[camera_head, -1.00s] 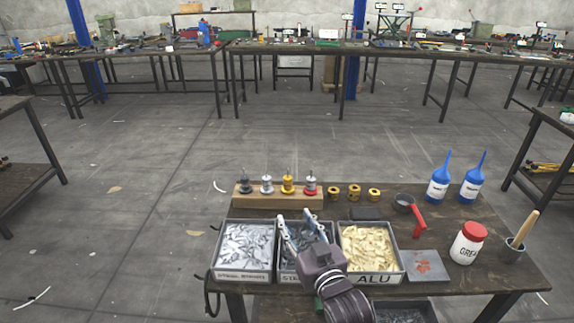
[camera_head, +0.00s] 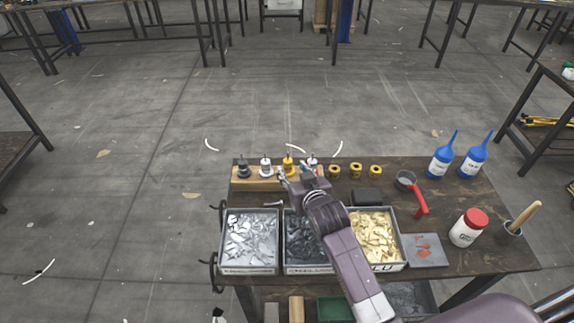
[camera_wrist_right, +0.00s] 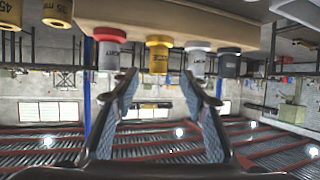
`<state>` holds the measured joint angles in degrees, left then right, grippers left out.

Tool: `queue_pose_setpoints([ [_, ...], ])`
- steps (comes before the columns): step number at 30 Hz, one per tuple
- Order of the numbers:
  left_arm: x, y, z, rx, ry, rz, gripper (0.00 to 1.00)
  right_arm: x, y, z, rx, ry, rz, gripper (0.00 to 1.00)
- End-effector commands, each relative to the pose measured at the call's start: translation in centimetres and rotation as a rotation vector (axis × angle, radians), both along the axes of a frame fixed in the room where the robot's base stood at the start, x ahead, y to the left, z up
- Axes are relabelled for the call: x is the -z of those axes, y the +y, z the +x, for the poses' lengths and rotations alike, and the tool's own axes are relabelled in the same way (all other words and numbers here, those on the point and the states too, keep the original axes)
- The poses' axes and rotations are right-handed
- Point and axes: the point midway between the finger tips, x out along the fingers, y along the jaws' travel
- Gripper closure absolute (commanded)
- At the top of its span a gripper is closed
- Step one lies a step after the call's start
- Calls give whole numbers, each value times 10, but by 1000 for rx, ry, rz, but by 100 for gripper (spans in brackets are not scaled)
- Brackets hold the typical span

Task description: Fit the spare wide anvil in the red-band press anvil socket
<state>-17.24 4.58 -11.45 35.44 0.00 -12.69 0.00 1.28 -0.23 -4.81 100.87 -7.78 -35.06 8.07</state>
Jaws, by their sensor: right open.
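A wooden rack (camera_head: 262,184) on the bench holds a row of upright pieces: black (camera_head: 243,168), silver-white (camera_head: 265,168), yellow (camera_head: 287,165) and red. The red piece (camera_wrist_right: 109,36) shows in the right wrist view, which looks upside down; in the head view my gripper mostly covers it. My right gripper (camera_head: 296,175) is open and empty at the rack's right half. In the wrist view its fingers (camera_wrist_right: 166,85) point at the yellow piece (camera_wrist_right: 158,54), which appears between the fingertips. I cannot tell which piece is the wide anvil. No red-band press is recognisable. My left gripper is out of view.
Several brass cylinders (camera_head: 355,170) stand right of the rack. Trays of silver (camera_head: 249,270), dark and gold (camera_head: 388,267) parts line the front.

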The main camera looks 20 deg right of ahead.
Motion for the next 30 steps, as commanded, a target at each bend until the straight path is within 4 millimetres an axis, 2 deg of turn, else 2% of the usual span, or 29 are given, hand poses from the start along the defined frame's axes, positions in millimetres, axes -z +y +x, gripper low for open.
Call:
queue_pose_setpoints([
  [5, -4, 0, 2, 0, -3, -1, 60, 1, -1, 11, 0, -1, 0, 59],
  [15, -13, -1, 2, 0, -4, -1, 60, 11, -3, 49, 0, -1, 1, 59],
  [26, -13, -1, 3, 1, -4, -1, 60, 15, -3, 54, -1, -1, 1, 59],
  [30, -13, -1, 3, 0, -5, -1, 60, 15, -3, 54, -1, -1, 1, 74],
])
